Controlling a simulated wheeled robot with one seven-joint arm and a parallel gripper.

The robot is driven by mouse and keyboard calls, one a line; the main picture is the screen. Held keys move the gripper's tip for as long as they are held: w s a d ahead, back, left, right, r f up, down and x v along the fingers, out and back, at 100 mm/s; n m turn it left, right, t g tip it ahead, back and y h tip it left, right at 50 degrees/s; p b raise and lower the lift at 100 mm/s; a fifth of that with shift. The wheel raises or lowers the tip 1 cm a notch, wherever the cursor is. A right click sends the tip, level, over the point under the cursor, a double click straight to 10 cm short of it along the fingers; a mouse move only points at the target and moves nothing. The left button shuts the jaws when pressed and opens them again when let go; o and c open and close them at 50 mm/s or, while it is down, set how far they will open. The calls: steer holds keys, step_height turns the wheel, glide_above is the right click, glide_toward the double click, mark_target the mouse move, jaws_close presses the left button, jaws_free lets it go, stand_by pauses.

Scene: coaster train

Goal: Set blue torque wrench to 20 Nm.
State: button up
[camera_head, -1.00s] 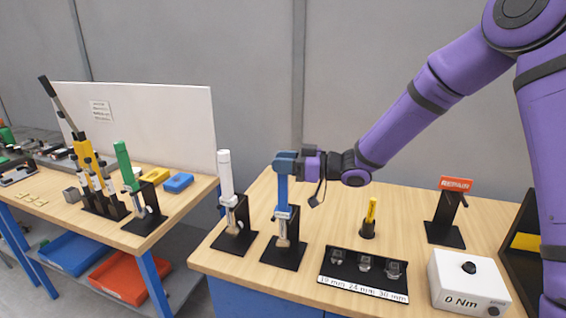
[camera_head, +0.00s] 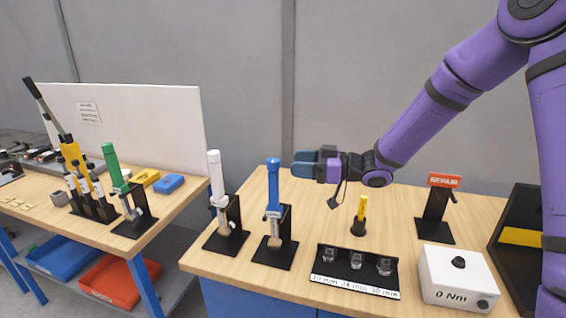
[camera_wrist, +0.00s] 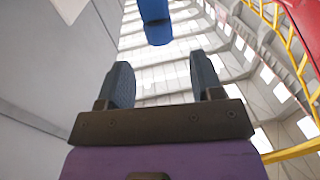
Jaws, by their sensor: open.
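The blue torque wrench (camera_head: 273,187) stands upright in its black holder (camera_head: 288,248) near the left front of the right-hand workbench. My gripper (camera_head: 300,165) is level with the upper handle, just to its right and apart from it. The gripper is open and empty, its fingers pointing left. In the wrist view, the blue handle end (camera_wrist: 156,22) shows beyond the two spread fingers (camera_wrist: 162,82). Any scale on the wrench is too small to read. A white box (camera_head: 458,278) at the right front carries the text "0 Nm" and black knobs.
A white wrench (camera_head: 215,180) stands close left of the blue one. A socket tray (camera_head: 355,285) with several sockets and a yellow tool (camera_head: 362,207) are to the right. A red-topped stand (camera_head: 444,181) is further right. A green wrench (camera_head: 112,165) stands on the left bench (camera_head: 185,203).

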steer(key=shift+v, duration=1.8)
steer(key=s+d+r+m+t+h, duration=0.4)
steer(key=d+r+m+t+h, duration=0.45)
steer(key=d+r+h, duration=0.5)
steer(key=s+d+f+m+g+h, duration=0.1)
steer(key=s+d+m+g+h, duration=0.1)
steer(key=s, duration=1.2)
steer(key=s+d+m+g+h, duration=0.2)
steer(key=s+m+g, duration=0.3)
steer(key=s, duration=0.9)
steer(key=shift+d+f, duration=0.4)
steer(key=shift+d, duration=0.1)
